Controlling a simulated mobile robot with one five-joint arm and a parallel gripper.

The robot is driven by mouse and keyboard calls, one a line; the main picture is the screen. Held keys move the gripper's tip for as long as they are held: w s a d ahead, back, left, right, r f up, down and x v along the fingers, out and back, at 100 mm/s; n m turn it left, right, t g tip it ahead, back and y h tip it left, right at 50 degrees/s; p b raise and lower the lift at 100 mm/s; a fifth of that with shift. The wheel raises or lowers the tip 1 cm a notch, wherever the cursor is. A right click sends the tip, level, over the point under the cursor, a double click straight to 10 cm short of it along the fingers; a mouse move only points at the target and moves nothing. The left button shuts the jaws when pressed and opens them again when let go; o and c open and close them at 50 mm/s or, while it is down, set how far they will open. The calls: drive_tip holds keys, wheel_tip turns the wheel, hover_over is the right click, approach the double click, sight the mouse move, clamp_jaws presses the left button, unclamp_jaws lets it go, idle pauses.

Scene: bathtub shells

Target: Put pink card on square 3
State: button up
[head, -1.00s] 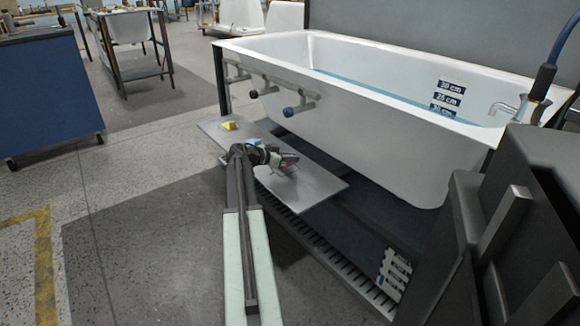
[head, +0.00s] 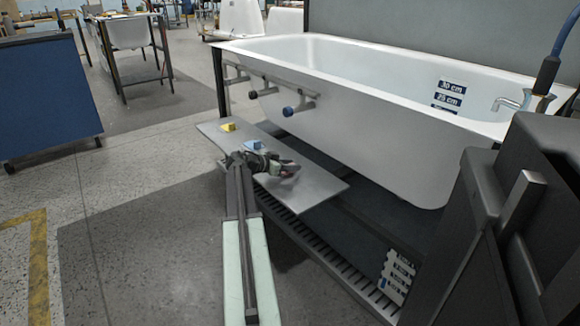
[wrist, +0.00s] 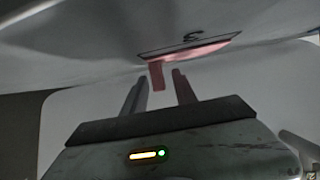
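The pink card (wrist: 157,76) shows in the wrist view as a pink upright tab and a flat pink strip lying along a black-outlined square marked 3 (wrist: 193,36). The square is on a grey board, seen upside down. My gripper (wrist: 160,77) has its two fingers apart, one on each side of the tab. Gaps show between the tab and both fingertips. In the head view my gripper (head: 288,170) is low over the grey board (head: 318,188); the pink card cannot be made out clearly there.
A yellow block (head: 228,127) and a light blue block (head: 254,145) stand on the board's far left part. A slotted rail (head: 310,243) runs below.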

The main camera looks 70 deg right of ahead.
drive_tip(key=p+v, duration=0.4)
drive_tip(key=v, duration=0.8)
drive_tip(key=w+a+f+n+t+y, duration=0.1)
drive_tip(key=w+a+f+n+t, duration=0.2)
drive_tip(key=w+a, duration=0.55)
drive_tip(key=w+a+f+n+t+y, duration=0.15)
drive_tip(key=w+a+f+n, duration=0.3)
drive_tip(key=a, duration=0.75)
drive_tip(key=w+a+f+n+t+y, duration=0.1)
drive_tip(key=w+a+f+n+y, duration=0.2)
drive_tip(key=w+a, duration=0.55)
drive_tip(key=a+f+n+t+y, duration=0.1)
drive_tip(key=a+n, duration=0.6)
drive_tip(key=a, duration=1.3)
drive_tip(key=a+f+n+y, duration=0.3)
drive_tip(key=a+n, duration=0.4)
drive_tip(key=a, duration=1.3)
drive_tip(key=shift+w+a+t+y, duration=0.25)
drive_tip(key=shift+w+t+y, duration=0.1)
drive_tip(key=shift+y, duration=0.5)
